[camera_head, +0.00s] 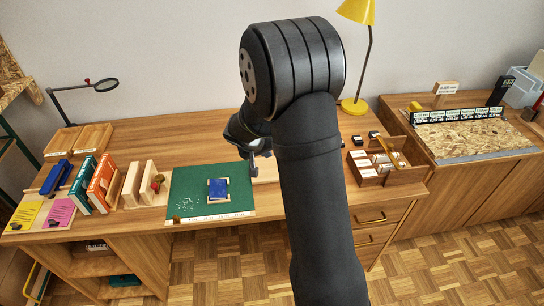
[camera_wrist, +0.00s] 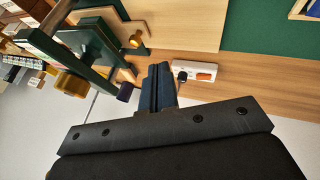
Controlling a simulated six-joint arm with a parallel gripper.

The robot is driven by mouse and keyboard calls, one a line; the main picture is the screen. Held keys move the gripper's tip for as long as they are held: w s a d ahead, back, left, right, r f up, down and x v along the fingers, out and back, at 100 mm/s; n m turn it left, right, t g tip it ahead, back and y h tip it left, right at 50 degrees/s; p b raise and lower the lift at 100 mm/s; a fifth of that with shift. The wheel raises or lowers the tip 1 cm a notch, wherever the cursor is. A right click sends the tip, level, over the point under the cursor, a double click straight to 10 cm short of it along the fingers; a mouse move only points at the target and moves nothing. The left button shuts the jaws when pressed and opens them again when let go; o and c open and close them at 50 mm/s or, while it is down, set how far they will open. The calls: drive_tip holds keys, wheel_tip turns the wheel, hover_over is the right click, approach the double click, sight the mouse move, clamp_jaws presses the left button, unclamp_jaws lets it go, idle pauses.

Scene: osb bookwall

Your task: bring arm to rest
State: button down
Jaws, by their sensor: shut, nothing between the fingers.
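My gripper (camera_head: 253,163) hangs above the desk, just right of the green mat, partly hidden behind my own dark arm in the head view. In the wrist view its fingers (camera_wrist: 158,75) are together with nothing between them. The arm rises from the bottom of the head view, bends at a thick elbow, and covers the middle of the desk. The wooden desk (camera_head: 215,135) lies under the gripper. I cannot tell the exact gap between the fingertips and the desk.
A green mat (camera_head: 185,187) bears a blue item (camera_head: 218,188) in a frame. Books (camera_head: 102,182) stand at left. A wooden box (camera_head: 404,178) and yellow lamp (camera_head: 357,105) are at right. A power strip (camera_wrist: 195,70) and a green and wooden stand (camera_wrist: 95,45) show near the fingers.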

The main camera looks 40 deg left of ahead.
drive_tip(key=shift+v, duration=1.05)
drive_tip(key=x, duration=0.9)
drive_tip(key=shift+f, duration=0.1)
drive_tip(key=w+d, duration=0.1)
drive_tip(key=w+f, duration=0.1)
drive_tip(key=w, duration=0.1)
drive_tip(key=shift+d+f, duration=0.1)
drive_tip(key=shift+d, duration=0.25)
drive_tip(key=shift+w+d+f, duration=0.1)
drive_tip(key=shift+w+d, duration=0.3)
drive_tip(key=shift+w, duration=0.1)
